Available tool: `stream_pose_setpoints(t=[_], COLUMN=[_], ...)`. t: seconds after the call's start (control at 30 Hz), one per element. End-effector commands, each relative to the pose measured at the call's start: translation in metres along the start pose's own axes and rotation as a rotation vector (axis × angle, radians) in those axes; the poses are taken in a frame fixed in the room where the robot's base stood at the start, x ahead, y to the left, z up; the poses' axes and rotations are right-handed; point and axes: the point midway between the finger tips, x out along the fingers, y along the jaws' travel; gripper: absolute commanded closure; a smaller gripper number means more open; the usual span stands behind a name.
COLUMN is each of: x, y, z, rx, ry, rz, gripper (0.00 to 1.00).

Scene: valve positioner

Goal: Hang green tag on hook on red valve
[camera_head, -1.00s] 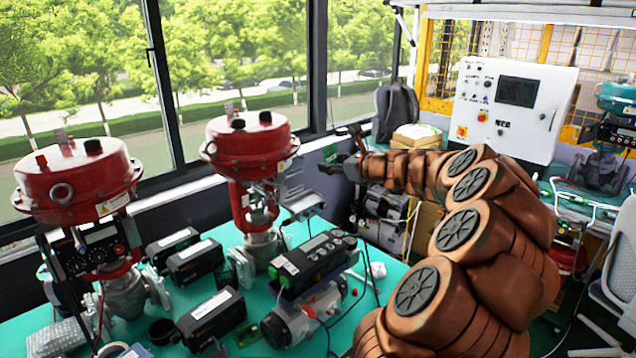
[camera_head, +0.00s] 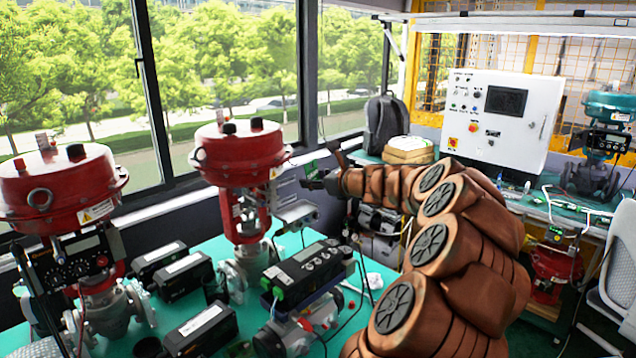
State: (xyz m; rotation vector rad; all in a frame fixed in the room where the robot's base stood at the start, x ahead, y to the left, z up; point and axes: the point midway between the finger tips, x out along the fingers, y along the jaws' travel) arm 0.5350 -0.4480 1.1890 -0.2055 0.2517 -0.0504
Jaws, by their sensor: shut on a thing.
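A red valve (camera_head: 240,155) stands upright in the middle of the green-topped table, and a second red valve (camera_head: 62,195) stands at the left. My gripper (camera_head: 312,180) is right of the middle valve's red head, a short gap away. It is shut on a small green tag (camera_head: 311,168), which shows just above the fingers. The fingertips are small and dark, so the exact grip is unclear.
On the green table (camera_head: 262,335) are a black positioner unit (camera_head: 308,268) in front of my gripper and several black boxes (camera_head: 200,330). A backpack (camera_head: 386,125) and a white control panel (camera_head: 500,115) are behind. Windows border the back.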

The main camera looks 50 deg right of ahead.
Motion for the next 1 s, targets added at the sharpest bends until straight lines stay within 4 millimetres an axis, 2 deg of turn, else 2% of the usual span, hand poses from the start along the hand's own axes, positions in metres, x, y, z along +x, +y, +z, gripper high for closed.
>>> stream_pose_setpoints(t=[1.0], x=[0.048], y=[0.001], z=[0.006], rx=[-0.002], ry=[0.000], rz=[-0.002], gripper=[0.87])
